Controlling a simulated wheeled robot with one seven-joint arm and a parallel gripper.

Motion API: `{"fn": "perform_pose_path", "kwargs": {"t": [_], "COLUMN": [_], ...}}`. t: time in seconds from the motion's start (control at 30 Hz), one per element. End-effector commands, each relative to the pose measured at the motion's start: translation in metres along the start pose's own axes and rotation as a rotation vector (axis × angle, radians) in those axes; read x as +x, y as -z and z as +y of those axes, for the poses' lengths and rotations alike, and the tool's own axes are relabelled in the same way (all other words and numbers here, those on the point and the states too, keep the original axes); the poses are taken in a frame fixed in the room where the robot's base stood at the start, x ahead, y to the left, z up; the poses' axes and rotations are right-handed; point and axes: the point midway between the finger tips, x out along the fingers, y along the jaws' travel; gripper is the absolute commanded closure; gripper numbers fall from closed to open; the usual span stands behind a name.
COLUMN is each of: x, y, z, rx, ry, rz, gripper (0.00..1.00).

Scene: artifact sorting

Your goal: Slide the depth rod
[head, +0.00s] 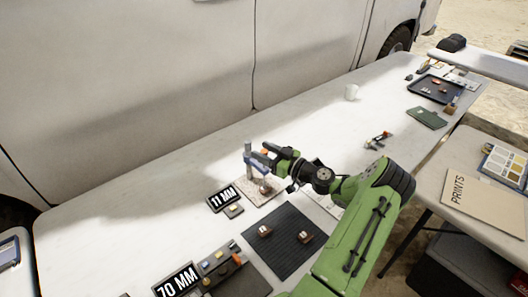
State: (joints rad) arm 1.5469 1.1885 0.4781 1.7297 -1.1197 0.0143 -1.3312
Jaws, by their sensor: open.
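A small grey-blue upright post (248,160), which looks like the depth rod or its stand, rises from a pale speckled board (250,190) on the long white table. I cannot tell the rod apart from its stand at this size. My gripper (268,156) reaches in from the right at about the post's upper height. Its jaws are open, close beside the post; I cannot tell whether they touch or surround it. A small brown piece (265,188) sits on the board below my gripper.
An "11 MM" sign (222,198) and a "70 MM" sign (178,283) stand to the left. A dark mat (285,255) with two small pieces lies in front. A white vehicle (130,90) borders the table's far side.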

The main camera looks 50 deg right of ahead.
Motion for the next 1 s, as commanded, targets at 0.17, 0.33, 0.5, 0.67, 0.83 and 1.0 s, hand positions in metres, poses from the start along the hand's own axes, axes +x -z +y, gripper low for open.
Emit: {"fn": "perform_pose_path", "kwargs": {"t": [0.17,0.33,0.5,0.67,0.83,1.0], "x": [0.003,0.003,0.003,0.003,0.003,0.003], "y": [0.000,0.000,0.000,0.000,0.002,0.025], "z": [0.000,0.000,0.000,0.000,0.000,0.000], "rx": [0.001,0.001,0.001,0.001,0.000,-0.004], "ry": [-0.001,0.000,0.000,0.000,0.000,0.000], "rz": [0.000,0.000,0.000,0.000,0.000,0.000], "gripper": [0.50,0.61,0.87,1.00,1.00,1.00]}}
